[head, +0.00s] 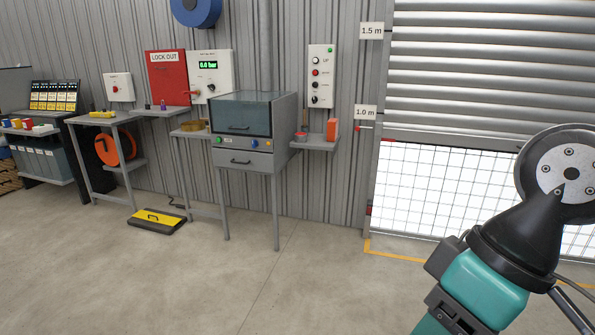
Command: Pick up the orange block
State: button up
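An orange block (332,129) stands upright on a small grey wall shelf (318,144), to the right of the grey cabinet and under a white control box. It is tall and narrow and sits near the shelf's right end. A small red round item (301,136) is on the same shelf, to its left. My arm shows large at the right of the head view, well to the right of the shelf and much closer to the camera. My gripper is not in view.
A grey cabinet (245,162) on legs stands left of the shelf. A part-open roller door (480,70) is at the right. The concrete floor (200,280) in front is clear.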

aim_at(332, 125)
jog(key=i, duration=2.15)
jog(key=u, duration=0.2)
jog(key=i, duration=2.65)
jog(key=u, duration=0.2)
